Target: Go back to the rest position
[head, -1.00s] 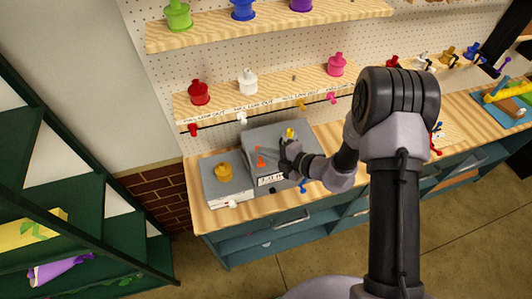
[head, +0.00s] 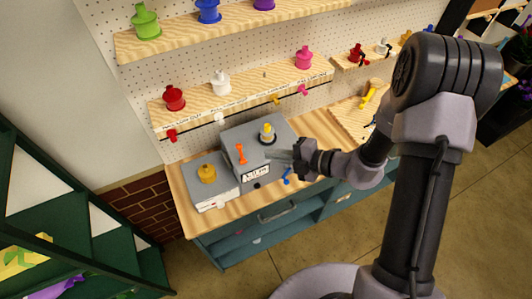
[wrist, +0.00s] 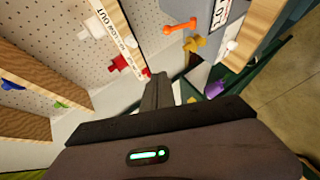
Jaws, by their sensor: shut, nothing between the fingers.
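My gripper (head: 290,155) is shut and empty. In the head view it is just right of the grey box-shaped machine (head: 252,150), above the wooden counter; I cannot tell whether it touches the box. The machine carries an orange lever (head: 240,153) and a yellow and white piece (head: 267,132) on its top. In the wrist view the closed dark fingers (wrist: 162,92) point up the picture with nothing between them. The orange lever also shows in the wrist view (wrist: 181,26).
A smaller grey and white box with a yellow knob (head: 207,173) stands left of the machine. A blue piece (head: 286,175) is near the counter's front. A green rack (head: 85,230) stands at left.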

